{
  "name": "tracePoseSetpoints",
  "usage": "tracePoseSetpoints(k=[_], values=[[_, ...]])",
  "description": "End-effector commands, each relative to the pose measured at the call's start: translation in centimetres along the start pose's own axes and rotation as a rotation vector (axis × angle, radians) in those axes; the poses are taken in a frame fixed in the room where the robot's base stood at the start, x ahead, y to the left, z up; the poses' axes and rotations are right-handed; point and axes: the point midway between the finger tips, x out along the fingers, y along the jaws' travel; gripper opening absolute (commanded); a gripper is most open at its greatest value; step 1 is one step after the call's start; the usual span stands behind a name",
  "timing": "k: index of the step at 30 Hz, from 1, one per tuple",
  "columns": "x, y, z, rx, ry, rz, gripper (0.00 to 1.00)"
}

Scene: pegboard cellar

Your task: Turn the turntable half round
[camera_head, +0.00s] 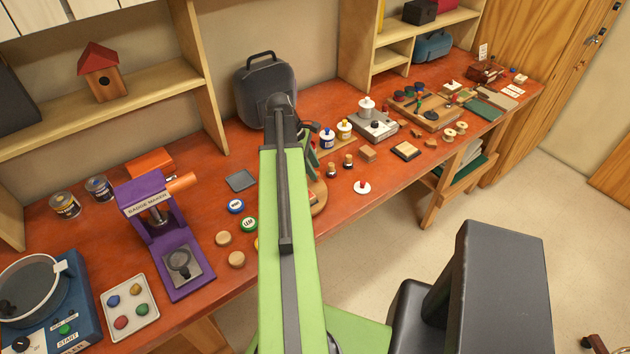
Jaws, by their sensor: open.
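A round wooden edge (319,196), perhaps the turntable, shows just right of my green arm on the red bench; the arm hides most of it. A green upright piece (312,158) stands behind that edge. At the far left, a blue machine (40,310) has a grey round top and a START button; I cannot tell whether it is a turntable. My gripper (312,127) is a small dark shape at the arm's far end, above the bench in front of a dark case. It is open, and I see nothing held in it.
A purple badge maker (160,235), round badges (236,206) and a stone tray (130,308) lie left of my arm. Small bottles (327,138), wooden blocks (368,154) and a grey device (374,125) stand right. The dark case (265,85) stands against the wall.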

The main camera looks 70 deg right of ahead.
Motion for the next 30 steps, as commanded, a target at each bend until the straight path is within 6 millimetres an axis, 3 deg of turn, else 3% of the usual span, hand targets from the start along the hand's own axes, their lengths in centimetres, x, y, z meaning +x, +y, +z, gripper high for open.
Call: tracePoseSetpoints(k=[3, 13, 22, 30], values=[[1.42, -0.01, -0.08, 0.001, 0.0, 0.0, 0.42], [1.45, 0.02, 0.08, 0.001, 0.0, 0.0, 0.42], [1.47, 0.03, 0.1, 0.002, 0.0, 0.0, 0.02], [1.49, 0.03, 0.12, 0.002, 0.0, 0.0, 0.0]])
